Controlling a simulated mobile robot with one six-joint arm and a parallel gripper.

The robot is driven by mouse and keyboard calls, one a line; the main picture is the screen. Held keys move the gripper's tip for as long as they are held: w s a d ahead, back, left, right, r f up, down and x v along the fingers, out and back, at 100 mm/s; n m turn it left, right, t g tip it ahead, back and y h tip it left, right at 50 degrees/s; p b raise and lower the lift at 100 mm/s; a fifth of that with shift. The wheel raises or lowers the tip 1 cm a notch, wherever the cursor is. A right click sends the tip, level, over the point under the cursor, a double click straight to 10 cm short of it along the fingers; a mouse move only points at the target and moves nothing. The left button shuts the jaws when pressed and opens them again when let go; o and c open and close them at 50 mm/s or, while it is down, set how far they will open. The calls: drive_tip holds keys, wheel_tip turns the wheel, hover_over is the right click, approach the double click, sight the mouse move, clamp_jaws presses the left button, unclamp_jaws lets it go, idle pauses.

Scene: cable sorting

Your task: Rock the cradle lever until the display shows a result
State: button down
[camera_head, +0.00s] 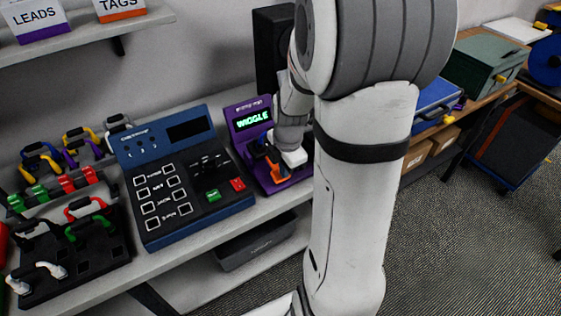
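The purple tester (240,148) stands on the bench, just left of my arm. Its small display (253,120) shows green letters that read like "WIGGLE". My gripper (278,176) is low over the front of the tester, at an orange part (279,174) that may be the cradle lever. My wrist and a white part at the gripper hide much of the cradle. I cannot see whether the fingers are closed on the orange part. My arm covers the right side of the tester.
A blue panel (150,235) with a dark screen and buttons stands left of the tester. Racks of coloured cables (75,228) are at the far left. Shelf signs (35,14) hang above. A green box (485,65) and blue case are at right. The carpet (480,230) at right is clear.

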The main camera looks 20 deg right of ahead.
drive_tip(key=shift+s+a+f, duration=0.15)
drive_tip(key=shift+s+f, duration=0.05)
drive_tip(key=shift+f, duration=0.1)
drive_tip(key=shift+r, duration=0.2)
drive_tip(key=s+r+p, duration=0.2)
drive_tip(key=s+r, duration=0.1)
drive_tip(key=r, duration=1)
drive_tip(key=shift+d+r, duration=0.35)
drive_tip(key=s+a+m, duration=0.4)
drive_tip(key=a+m, duration=0.1)
drive_tip(key=m, duration=0.4)
drive_tip(key=s+a+r+m+t, duration=0.1)
drive_tip(key=s+a+m, duration=0.4)
drive_tip(key=m, duration=0.5)
drive_tip(key=shift+s+r+t, duration=0.15)
drive_tip(key=shift+s+t, duration=0.15)
idle(1.1)
